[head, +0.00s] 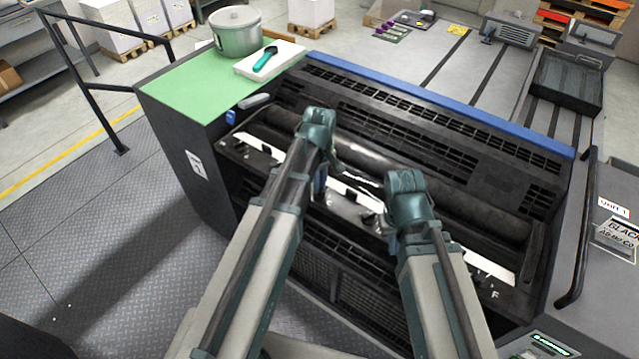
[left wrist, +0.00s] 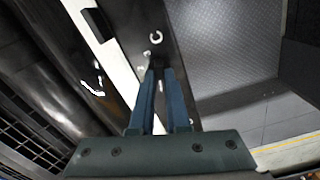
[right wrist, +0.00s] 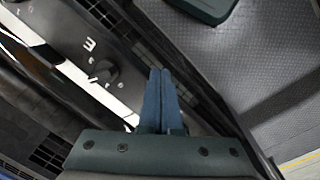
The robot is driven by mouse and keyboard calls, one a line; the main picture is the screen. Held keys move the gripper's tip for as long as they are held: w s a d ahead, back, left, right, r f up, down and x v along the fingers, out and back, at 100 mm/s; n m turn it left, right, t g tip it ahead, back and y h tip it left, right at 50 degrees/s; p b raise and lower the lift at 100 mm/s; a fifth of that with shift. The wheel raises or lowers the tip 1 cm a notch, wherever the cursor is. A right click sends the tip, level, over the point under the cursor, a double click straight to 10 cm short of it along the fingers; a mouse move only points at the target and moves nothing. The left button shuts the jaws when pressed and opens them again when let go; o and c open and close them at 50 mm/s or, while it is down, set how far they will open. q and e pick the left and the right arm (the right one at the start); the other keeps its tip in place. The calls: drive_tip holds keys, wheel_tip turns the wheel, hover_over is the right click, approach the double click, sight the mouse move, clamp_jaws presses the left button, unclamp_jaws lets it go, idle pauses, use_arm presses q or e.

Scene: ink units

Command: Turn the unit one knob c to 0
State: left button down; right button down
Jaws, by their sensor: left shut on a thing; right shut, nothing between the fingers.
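Unit one is the dark press unit with a "UNIT 1" label (head: 613,207) at its right side. My left gripper (head: 320,188) reaches down to the knob panel. In the left wrist view its blue fingers (left wrist: 157,72) are closed on a knob just beside the white letter C (left wrist: 155,37). That knob c is mostly hidden between the fingertips, and I cannot read its setting. My right gripper (head: 391,240) is shut and empty. In the right wrist view its fingertips (right wrist: 160,74) hang beside the knob (right wrist: 103,73) marked E, apart from it.
Black rollers (head: 430,190) lie behind the panel. A white strip (left wrist: 112,60) runs along the knob row. A black handrail (head: 583,230) stands at the right.

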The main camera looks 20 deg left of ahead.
idle(0.4)
use_arm(q)
drive_tip(key=c, duration=0.9)
unclamp_jaws()
drive_tip(key=shift+r, duration=0.1)
wheel_tip(320, 180, up, 14)
drive_tip(key=p, duration=1.4)
drive_tip(key=shift+f, duration=0.25)
